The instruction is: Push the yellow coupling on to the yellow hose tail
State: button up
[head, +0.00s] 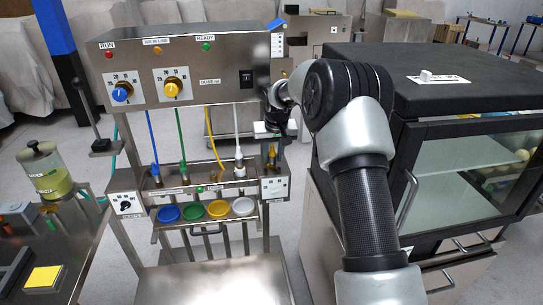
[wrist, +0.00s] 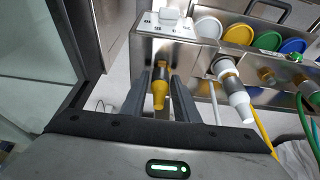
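The yellow coupling (wrist: 160,95) sits between the two fingers of my gripper (wrist: 160,82) in the wrist view, just in front of the dial box at the bar's end. The fingers lie close against both its sides, and it appears gripped. Whether its far end touches the box is unclear. In the head view my gripper (head: 272,132) is above the right end of the steel bar. The yellow hose (head: 212,140) hangs left of it and runs down to the bar. It also shows in the wrist view (wrist: 263,132), where its tail end is hidden behind the white coupling.
The white coupling (head: 239,165) stands beside the yellow hose on the bar; the blue (head: 153,135) and green hoses (head: 181,135) are farther left. Coloured cups (head: 243,207) sit below in a rack. A black-topped glass cabinet (head: 440,75) stands close on the right.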

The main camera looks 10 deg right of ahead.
aim_at(273, 147)
grip_shut()
jog(key=shift+c, duration=1.3)
grip_release()
grip_shut()
jog(key=shift+r+p, duration=0.3)
jog(key=shift+r, duration=0.1)
jog(key=shift+r+p, duration=0.65)
jog(key=shift+r, duration=0.35)
jog(key=shift+r, duration=0.1)
jog(key=shift+r+p, duration=2.2)
jog(key=shift+r, duration=0.9)
